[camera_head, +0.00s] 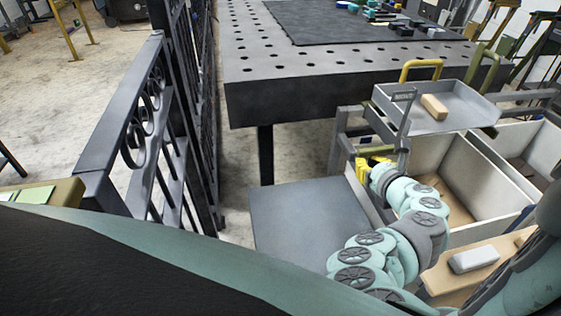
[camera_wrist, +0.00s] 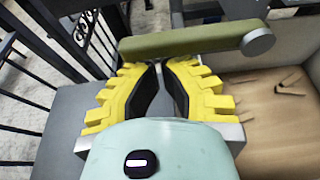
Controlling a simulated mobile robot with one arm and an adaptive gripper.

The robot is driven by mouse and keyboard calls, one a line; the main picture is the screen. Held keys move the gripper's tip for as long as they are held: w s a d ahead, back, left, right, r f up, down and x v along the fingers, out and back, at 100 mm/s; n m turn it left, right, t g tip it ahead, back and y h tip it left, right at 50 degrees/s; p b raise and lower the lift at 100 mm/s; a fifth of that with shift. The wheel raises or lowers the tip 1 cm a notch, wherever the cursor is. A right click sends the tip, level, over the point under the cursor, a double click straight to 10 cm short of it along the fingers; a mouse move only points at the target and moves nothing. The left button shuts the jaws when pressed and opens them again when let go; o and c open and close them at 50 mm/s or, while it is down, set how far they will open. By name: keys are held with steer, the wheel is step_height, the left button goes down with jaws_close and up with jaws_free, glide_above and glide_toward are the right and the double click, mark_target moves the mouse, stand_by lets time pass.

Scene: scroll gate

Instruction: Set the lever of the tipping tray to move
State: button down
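The tipping tray (camera_head: 470,112) is a shallow grey tray at the upper right of the head view, with a wooden block (camera_head: 434,107) in it. In the wrist view an olive-green bar with a round grey end, apparently the lever (camera_wrist: 190,40), lies across the picture just beyond the fingertips. My gripper (camera_wrist: 160,66) has yellow fingers with black pads, their tips almost together and nothing visible between them. The bar is not between the pads; whether the tips touch it I cannot tell. In the head view my gripper (camera_head: 374,166) is below the tray's near left corner.
Pale bins (camera_head: 450,150) stand below and right of the tray. A grey flat panel (camera_head: 305,220) lies left of my arm. A dark iron gate (camera_head: 135,120) stands at the left. A perforated steel table (camera_head: 300,75) is behind. A white block (camera_head: 473,259) lies on a wooden surface.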

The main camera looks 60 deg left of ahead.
steer(key=shift+r+m+g+p, duration=0.3)
steer(key=shift+r+m+p, duration=0.15)
steer(key=shift+p, duration=0.35)
step_height(320, 180, up, 2)
steer(key=m+p, duration=0.2)
steer(key=p, duration=0.2)
steer(key=shift+s+r+g+y, duration=0.1)
steer(key=shift+r+g+y, duration=0.05)
steer(key=shift+g+y, duration=0.2)
step_height(320, 180, up, 6)
steer(key=m+g+y+p, duration=0.3)
steer(key=m+p, duration=0.2)
steer(key=m, duration=0.4)
glide_above(369, 153)
steer(key=w+d, duration=0.2)
steer(key=w, duration=0.1)
steer(key=shift+s+d, duration=0.1)
steer(key=shift+w+y, duration=0.25)
steer(key=shift+w+d+r, duration=0.15)
steer(key=shift+w+r, duration=0.05)
steer(key=shift+w, duration=0.1)
